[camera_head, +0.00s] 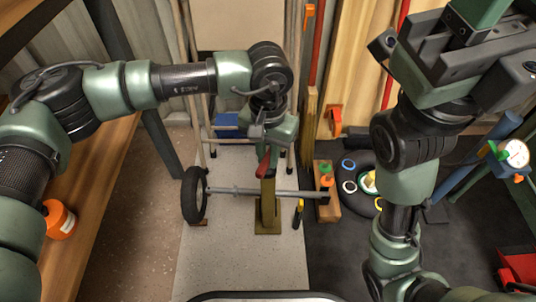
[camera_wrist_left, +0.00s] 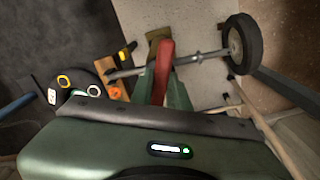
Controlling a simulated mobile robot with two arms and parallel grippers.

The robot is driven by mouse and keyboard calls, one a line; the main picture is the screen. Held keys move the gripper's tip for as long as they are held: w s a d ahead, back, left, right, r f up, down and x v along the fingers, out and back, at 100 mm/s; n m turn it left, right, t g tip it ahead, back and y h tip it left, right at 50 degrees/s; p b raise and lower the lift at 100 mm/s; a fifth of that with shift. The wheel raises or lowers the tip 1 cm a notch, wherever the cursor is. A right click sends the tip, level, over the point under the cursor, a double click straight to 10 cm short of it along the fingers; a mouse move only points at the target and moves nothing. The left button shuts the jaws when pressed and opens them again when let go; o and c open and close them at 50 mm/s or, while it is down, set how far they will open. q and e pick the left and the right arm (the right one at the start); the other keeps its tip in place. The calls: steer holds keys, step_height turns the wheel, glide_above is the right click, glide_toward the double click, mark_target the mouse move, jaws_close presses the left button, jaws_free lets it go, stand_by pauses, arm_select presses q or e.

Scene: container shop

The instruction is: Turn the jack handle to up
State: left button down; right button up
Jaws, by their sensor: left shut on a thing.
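The jack handle, a red lever (camera_head: 263,166), sits at the top of the olive-yellow jack post (camera_head: 268,200), near the middle of the head view. My left gripper (camera_head: 267,146) is above it and shut on it. In the left wrist view the red handle (camera_wrist_left: 164,62) stands between the two green fingers (camera_wrist_left: 164,90), pointing toward the top of the picture. The fingers hide its lower part. My right gripper (camera_head: 478,22) is raised at the upper right, partly cut off by the frame, so its jaws cannot be read.
A grey axle (camera_head: 245,191) with a black wheel (camera_head: 194,195) passes by the jack post. A wooden block (camera_head: 327,203) is at its right end. A yellow-black tool (camera_head: 298,214) lies nearby. A wooden bench (camera_head: 103,190) with an orange container (camera_head: 60,220) is at left.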

arm_select(q)
steer(key=m, duration=0.3)
steer(key=shift+m, duration=0.4)
steer(key=m, duration=0.3)
steer(key=shift+m, duration=0.7)
steer(key=c, duration=1.4)
jaws_free()
steer(key=shift+o, duration=0.2)
